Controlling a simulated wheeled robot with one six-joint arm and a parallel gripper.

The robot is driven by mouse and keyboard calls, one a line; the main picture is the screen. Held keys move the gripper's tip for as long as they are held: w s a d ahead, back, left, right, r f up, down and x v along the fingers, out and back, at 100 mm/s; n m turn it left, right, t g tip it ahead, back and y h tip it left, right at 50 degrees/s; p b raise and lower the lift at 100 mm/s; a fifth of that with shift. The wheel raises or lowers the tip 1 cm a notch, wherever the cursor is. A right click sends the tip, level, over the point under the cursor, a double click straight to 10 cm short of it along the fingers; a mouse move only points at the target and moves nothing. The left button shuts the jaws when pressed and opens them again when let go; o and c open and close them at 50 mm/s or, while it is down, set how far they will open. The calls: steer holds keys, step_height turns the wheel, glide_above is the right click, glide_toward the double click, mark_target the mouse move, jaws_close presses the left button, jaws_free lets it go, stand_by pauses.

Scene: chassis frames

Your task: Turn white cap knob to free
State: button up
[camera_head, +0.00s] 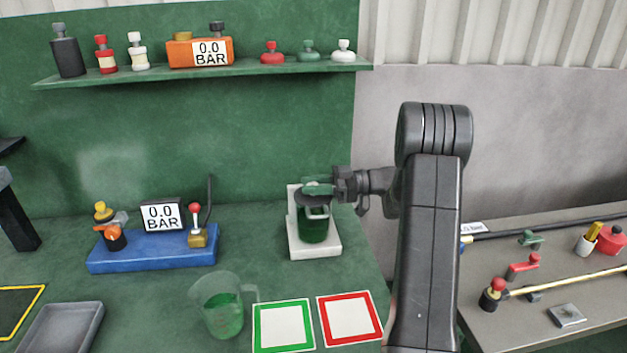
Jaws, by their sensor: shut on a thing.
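A dark green canister (313,230) stands on a white base plate (322,252) at the right end of the green bench. A green piece (318,188) lies across its dark top. My gripper (330,186) reaches in from the right and is shut on this green piece, level with the canister's top. The fingertips are small and partly hidden. On the shelf, a white-topped knob (344,46) stands at the right end and a small bottle with a white cap (137,42) stands at the left. My gripper is well below and apart from both.
A blue base (150,253) with a gauge and red-tipped lever stands at left. A clear jug of green liquid (222,305) and green- and red-framed cards (283,325) are in front. A grey table (520,320) with valves and rods is at right.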

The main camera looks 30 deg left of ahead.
steer(key=n+g+h+p, duration=0.1)
steer(key=p, duration=0.1)
steer(key=n+g+h+p, duration=0.1)
steer(key=g+h+p, duration=0.1)
steer(key=shift+r+n+p, duration=0.3)
steer(key=shift+n, duration=0.1)
steer(key=shift+n+g+h+p, duration=0.4)
steer(key=shift+g+h+p, duration=0.1)
steer(key=shift+p, duration=0.45)
steer(key=shift+f+n+g+h+p, duration=0.35)
steer(key=shift+h+p, duration=0.25)
steer(key=shift+p, duration=0.4)
steer(key=shift+r, duration=0.1)
steer(key=o, duration=0.9)
steer(key=shift+o, duration=0.2)
steer(key=shift+b, duration=0.45)
steer(key=m+t+y+b, duration=0.1)
steer(key=b, duration=0.2)
steer(key=shift+f, duration=0.35)
